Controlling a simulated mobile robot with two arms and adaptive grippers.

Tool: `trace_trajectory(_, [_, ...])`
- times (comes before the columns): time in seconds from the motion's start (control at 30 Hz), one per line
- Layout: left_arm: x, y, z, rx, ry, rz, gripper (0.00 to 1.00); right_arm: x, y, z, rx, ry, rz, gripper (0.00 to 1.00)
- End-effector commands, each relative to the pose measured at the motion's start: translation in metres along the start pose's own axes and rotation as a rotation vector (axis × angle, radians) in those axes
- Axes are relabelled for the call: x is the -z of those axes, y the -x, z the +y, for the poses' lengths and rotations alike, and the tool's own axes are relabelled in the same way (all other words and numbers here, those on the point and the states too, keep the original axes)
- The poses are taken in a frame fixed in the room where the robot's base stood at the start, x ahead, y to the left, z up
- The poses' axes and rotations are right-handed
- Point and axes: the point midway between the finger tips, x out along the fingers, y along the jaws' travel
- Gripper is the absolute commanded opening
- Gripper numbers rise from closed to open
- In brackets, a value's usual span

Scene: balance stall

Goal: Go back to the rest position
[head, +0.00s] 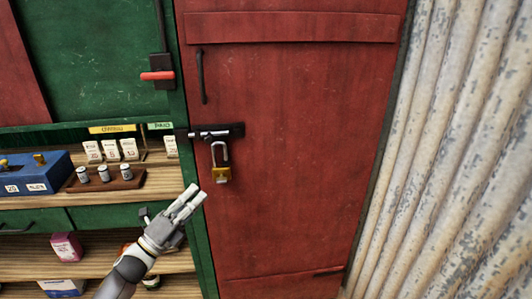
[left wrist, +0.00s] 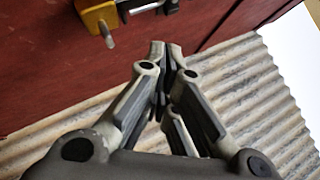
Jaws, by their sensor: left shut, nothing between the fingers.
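My left gripper (head: 187,202) is shut and empty. In the head view it is in front of the green door frame, below and left of a brass padlock (head: 221,174). The gripper is apart from the padlock in the picture. The padlock hangs with its shackle at a dark bolt latch (head: 216,132) on the red door (head: 300,150). In the left wrist view the closed fingers (left wrist: 167,52) point toward the red door, and the padlock (left wrist: 100,18) shows at the top. My right gripper is in neither view.
A green shelf unit stands at the left, with a blue box (head: 35,173), a wooden tray of small weights (head: 105,178) and several cards. A red-handled lever (head: 158,75) is above. A corrugated wall (head: 450,150) closes off the right side.

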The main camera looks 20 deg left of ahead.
Motion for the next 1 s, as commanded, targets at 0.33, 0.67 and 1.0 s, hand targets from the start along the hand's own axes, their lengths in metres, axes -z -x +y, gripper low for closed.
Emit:
trace_trajectory(0.33, [0.020, 0.031, 0.080, -0.194, 0.238, -0.083, 0.00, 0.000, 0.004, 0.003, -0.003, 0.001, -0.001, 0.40])
trace_trajectory(0.67, [0.132, 0.175, 0.252, -0.714, 0.814, -0.365, 0.00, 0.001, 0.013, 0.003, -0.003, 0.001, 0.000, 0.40])
trace_trajectory(1.0, [0.289, 0.372, 0.315, -1.232, 1.205, -0.729, 0.00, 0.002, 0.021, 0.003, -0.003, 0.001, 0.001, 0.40])
